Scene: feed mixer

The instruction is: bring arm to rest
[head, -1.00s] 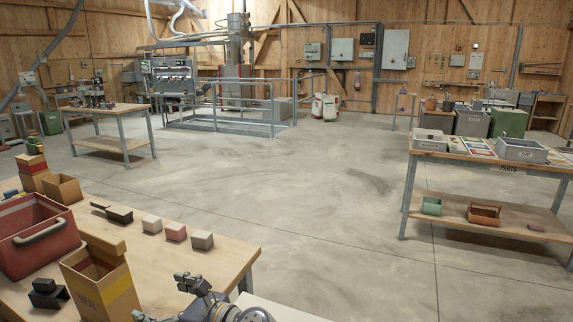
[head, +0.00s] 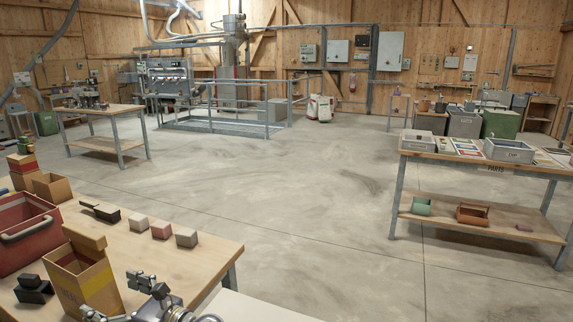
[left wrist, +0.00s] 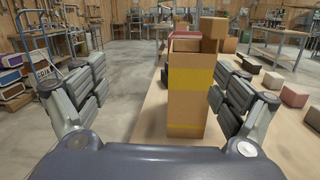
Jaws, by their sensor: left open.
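My left gripper (head: 132,299) shows at the bottom of the head view, low beside the near wooden table (head: 195,262). In the left wrist view its two fingers (left wrist: 156,98) are spread wide apart with nothing held between them. A cardboard box with a yellow band (left wrist: 187,98) stands upright on the table ahead of the open fingers. The same box (head: 86,283) is left of the gripper in the head view. My right gripper is in neither view.
The table also bears a red crate (head: 22,232), a black item (head: 101,211), several small blocks (head: 162,229) and an open box (head: 52,187). A parts table (head: 480,165) stands at right. Open concrete floor (head: 290,190) lies between. A railed platform (head: 225,125) is at the back.

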